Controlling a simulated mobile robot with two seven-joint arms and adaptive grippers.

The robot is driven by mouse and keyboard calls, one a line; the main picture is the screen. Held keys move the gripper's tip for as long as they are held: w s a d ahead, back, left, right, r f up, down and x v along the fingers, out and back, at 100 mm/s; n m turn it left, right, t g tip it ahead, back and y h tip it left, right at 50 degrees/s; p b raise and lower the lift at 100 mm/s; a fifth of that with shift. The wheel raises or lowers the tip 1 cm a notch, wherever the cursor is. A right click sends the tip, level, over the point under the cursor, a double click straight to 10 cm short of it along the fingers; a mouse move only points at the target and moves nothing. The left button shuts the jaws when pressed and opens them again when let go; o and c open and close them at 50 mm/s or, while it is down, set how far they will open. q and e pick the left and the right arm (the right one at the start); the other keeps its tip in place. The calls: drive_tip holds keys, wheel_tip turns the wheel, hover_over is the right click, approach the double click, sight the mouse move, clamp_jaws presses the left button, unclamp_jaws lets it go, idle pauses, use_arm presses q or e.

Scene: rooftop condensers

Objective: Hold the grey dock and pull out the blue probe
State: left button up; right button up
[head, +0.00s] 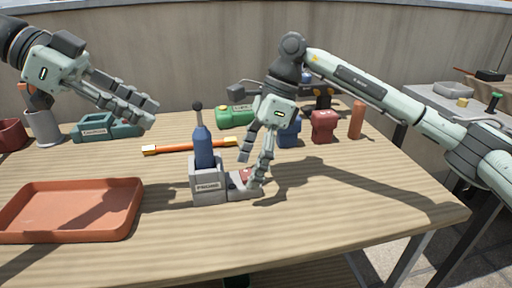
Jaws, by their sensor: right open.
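The grey dock (209,191) stands on the wooden table near the middle, with a labelled front and a low part on its right that carries something red. The blue probe (204,146) stands upright in the dock, its thin dark stem and round knob on top. My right gripper (251,168) is open and points down just right of the probe, its fingers over the dock's low right part; I cannot tell whether they touch it. My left gripper (150,113) hangs in the air at the upper left, away from the dock, with nothing visible in it; its finger gap is unclear.
An empty orange tray (72,207) lies at the left front. An orange rod (190,146) lies behind the dock. A teal case (105,129), a grey cup (43,127), a green case (234,117), a red block (323,127) and an orange cylinder (356,120) stand farther back. The right front is clear.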

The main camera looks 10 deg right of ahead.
drive_tip(key=shift+x, duration=1)
